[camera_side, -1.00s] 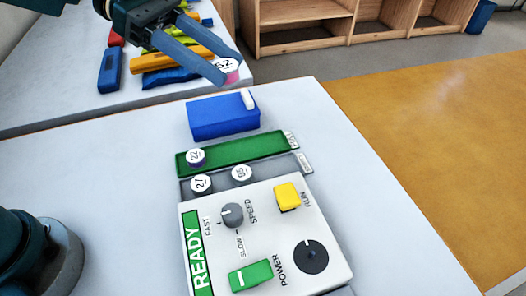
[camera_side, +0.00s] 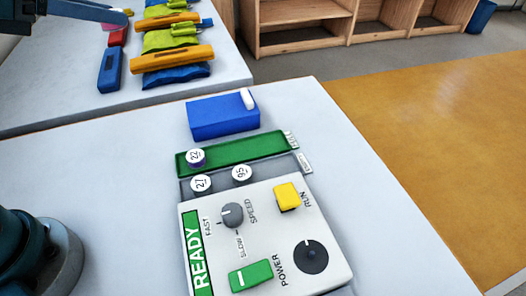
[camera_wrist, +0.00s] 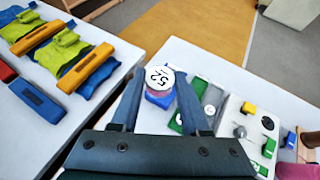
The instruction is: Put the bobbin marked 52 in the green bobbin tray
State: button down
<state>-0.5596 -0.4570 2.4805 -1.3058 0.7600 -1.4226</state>
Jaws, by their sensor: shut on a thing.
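The bobbin marked 52 (camera_wrist: 159,77) has a white top and a pink side. It sits between the fingertips of my gripper (camera_wrist: 157,85), which is shut on it, in the wrist view. In the side view my gripper (camera_side: 112,15) is at the top left, over the far table, partly out of frame. The green bobbin tray (camera_side: 250,147) lies on the near table behind the control panel. A bobbin marked 22 (camera_side: 195,157) stands at its left end, and the rest of the tray looks free.
A grey tray (camera_side: 220,182) beside the green one holds bobbins marked 27 (camera_side: 201,183) and 95 (camera_side: 242,173). A blue box (camera_side: 222,117) stands behind the green tray. The control panel (camera_side: 265,235) is in front. Pouches and orange cases (camera_side: 178,58) lie on the far table.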

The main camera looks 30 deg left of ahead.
jog(key=shift+d+r+m+h, duration=0.25)
jog(key=shift+d+m+h, duration=0.15)
jog(key=shift+m+h, duration=0.1)
jog(key=d+m+g+h, duration=0.2)
jog(key=m, duration=0.1)
jog(key=m+g+h, duration=0.5)
jog(key=m+g, duration=0.2)
jog(key=m, duration=0.1)
send_over(229, 151)
notch_tip(229, 151, down, 20)
jog(key=shift+f, duration=2.1)
jog(key=shift+f, duration=0.5)
jog(key=shift+f, duration=0.2)
jog(key=shift+c, duration=2)
grip_release()
